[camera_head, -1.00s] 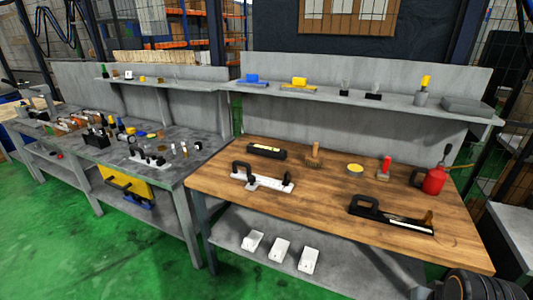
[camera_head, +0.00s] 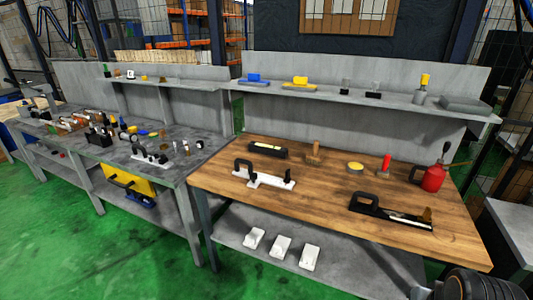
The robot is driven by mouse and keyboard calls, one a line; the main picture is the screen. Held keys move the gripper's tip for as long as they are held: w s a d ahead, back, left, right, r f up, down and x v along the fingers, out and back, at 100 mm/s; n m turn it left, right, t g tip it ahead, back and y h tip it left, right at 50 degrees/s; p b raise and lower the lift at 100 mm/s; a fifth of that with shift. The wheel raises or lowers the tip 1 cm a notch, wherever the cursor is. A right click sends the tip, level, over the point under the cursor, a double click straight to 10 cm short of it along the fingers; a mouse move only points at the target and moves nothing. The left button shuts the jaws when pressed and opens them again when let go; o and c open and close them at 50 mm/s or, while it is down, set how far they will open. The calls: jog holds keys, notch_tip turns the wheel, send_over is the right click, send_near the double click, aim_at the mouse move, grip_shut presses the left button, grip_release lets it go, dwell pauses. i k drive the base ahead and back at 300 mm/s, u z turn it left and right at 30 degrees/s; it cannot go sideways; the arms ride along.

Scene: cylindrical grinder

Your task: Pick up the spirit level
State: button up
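A short black bar with a pale yellow strip on top (camera_head: 268,149), which looks like the spirit level, lies flat at the back left of the wooden tabletop (camera_head: 320,203). Its markings are too small to read. A white tool with a black handle (camera_head: 264,180) lies in front of it, apart from it. My gripper is not in view; only a dark rounded part, seemingly of my arm, shows at the bottom right corner.
A brush (camera_head: 313,154), a yellow-topped tin (camera_head: 355,168), a red-handled tool (camera_head: 385,165), a red oil can (camera_head: 433,178) and a black-handled tool (camera_head: 390,214) share the tabletop. A grey shelf (camera_head: 400,102) runs behind. Green floor (camera_head: 130,265) is open in front.

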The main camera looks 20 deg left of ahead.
aim_at(275, 151)
jog(key=z, duration=0.1)
jog(key=k, duration=0.4)
jog(key=u, duration=1.3)
jog(key=i, duration=0.7)
jog(key=u, duration=0.85)
jog(key=i, duration=1.75)
jog(key=z, duration=1.15)
jog(key=i, duration=0.55)
jog(key=z, duration=0.5)
